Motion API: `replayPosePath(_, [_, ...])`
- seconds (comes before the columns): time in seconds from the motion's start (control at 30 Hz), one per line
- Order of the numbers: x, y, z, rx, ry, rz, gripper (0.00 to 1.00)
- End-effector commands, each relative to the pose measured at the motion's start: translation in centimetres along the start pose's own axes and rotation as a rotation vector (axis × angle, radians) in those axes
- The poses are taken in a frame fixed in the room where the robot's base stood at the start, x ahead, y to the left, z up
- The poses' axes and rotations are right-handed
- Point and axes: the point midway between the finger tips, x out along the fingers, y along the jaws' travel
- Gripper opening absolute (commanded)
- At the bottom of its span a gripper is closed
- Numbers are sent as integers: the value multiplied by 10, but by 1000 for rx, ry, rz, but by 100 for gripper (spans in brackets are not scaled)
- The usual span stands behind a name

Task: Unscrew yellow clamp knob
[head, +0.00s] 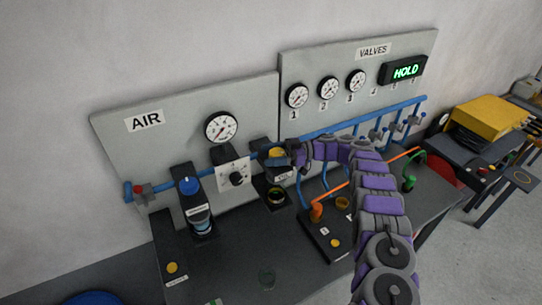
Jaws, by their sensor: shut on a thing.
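The yellow clamp knob (277,152) shows as a small yellow patch on the blue pipe, right of the square dial plate. My gripper (279,160) reaches it from the right and is shut on it. The fingers hide much of the knob, and its threads are not visible. My purple and grey arm comes up from the lower right and bends left toward the panel.
A blue-topped canister (197,210) stands left of the dial plate (234,175). An orange-handled lever (316,210) stands on the bench near my arm. A green HOLD display (405,71) is lit.

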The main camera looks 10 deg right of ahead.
Motion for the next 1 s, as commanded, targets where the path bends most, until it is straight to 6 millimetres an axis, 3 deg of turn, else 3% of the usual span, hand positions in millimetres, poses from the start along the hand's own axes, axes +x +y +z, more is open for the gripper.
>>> replayPosePath(0.53, [-2, 3, -5, -7, 2, -3, 34])
replayPosePath(0.57, [-2, 3, -5, -7, 2, -3, 66])
replayPosePath(0.6, [-2, 3, -5, -7, 3, -3, 70])
replayPosePath(0.8, [-1, 2, -3, -4, 2, -6, 86])
replayPosePath(1.0, [-1, 1, -2, -2, 1, -8, 86])
